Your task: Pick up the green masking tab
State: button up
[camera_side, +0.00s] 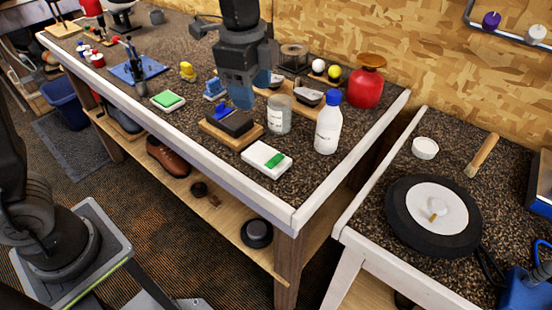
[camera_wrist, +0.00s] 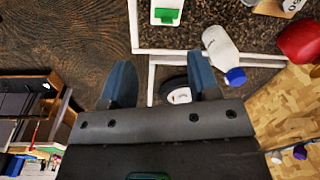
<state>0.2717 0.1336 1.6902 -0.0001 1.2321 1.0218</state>
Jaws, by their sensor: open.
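A small green tab (camera_side: 274,160) lies on a white block (camera_side: 256,157) near the front edge of the bench, at its right end. In the wrist view the green tab (camera_wrist: 165,15) shows on the white block (camera_wrist: 167,5) at the top, cut by the frame edge. My gripper (camera_side: 252,90) hangs above the bench, up and left of the tab and apart from it. Its blue fingers (camera_wrist: 162,78) are spread wide with nothing between them. A second green piece (camera_side: 168,100) sits on a white tray further left.
A dark block on a wooden base (camera_side: 231,128), a glass jar (camera_side: 280,114) and a white bottle with a blue cap (camera_side: 328,125) stand close to the white block. A red flask (camera_side: 366,86) is behind. A gap separates the bench from the right-hand table (camera_side: 390,170).

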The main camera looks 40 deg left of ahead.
aim_at(278, 156)
jog(key=w+d+f+m, duration=0.1)
jog(key=f, duration=0.4)
jog(key=w+d+f+m, duration=0.1)
jog(key=f, duration=0.4)
jog(key=w+d+f+m+g, duration=0.1)
jog(key=f, duration=0.5)
jog(key=shift+d+f, duration=0.1)
jog(key=shift+d, duration=0.05)
jog(key=c, duration=1)
